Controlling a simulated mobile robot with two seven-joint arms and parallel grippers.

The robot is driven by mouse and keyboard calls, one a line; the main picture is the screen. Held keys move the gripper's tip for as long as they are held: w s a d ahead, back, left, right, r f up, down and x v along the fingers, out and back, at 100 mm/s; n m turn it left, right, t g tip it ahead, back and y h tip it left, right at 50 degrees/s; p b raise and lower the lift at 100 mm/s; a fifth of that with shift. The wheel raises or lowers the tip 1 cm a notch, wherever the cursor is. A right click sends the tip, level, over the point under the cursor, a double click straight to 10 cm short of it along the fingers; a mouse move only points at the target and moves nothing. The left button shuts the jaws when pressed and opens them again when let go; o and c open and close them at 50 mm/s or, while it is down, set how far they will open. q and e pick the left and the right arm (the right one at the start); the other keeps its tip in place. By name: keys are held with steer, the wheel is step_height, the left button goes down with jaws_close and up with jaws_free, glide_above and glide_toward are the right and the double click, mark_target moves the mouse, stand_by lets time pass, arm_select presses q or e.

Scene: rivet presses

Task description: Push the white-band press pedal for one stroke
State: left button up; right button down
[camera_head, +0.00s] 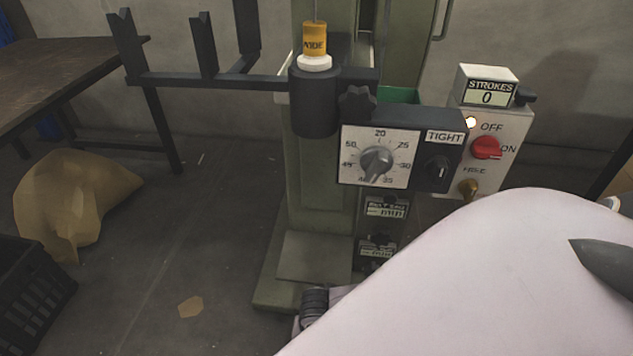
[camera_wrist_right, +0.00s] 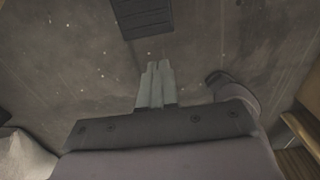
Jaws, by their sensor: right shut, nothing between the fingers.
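A green press (camera_head: 318,180) stands in the middle of the head view, with a white band (camera_head: 314,63) below a yellow piece marked "WIDE". Its strokes counter (camera_head: 487,97) reads 0. In the right wrist view a dark ribbed plate (camera_wrist_right: 143,17) lies at the top edge, partly cut off; it looks like the pedal, but I cannot be sure. My right gripper (camera_wrist_right: 156,66) is shut and empty, pointing toward the plate and apart from it in the picture. My right arm covers the lower right of the head view. My left gripper is out of view.
The press carries a dial (camera_head: 375,158) and a red switch (camera_head: 486,148) beside a lit lamp. A dark table (camera_head: 60,75), a brown sack (camera_head: 78,200) and a black crate (camera_head: 30,292) are at the left. Floor between sack and press is mostly clear.

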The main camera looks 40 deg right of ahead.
step_height(320, 180, down, 9)
steer(key=b, duration=0.5)
steer(key=shift+f, duration=0.1)
step_height(320, 180, down, 4)
steer(key=shift+r+b, duration=0.25)
steer(key=shift+b, duration=1)
steer(key=shift+f+b, duration=0.3)
steer(key=shift+f, duration=0.25)
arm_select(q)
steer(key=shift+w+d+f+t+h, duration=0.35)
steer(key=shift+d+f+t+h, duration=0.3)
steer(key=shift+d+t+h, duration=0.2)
arm_select(e)
steer(key=shift+f, duration=0.15)
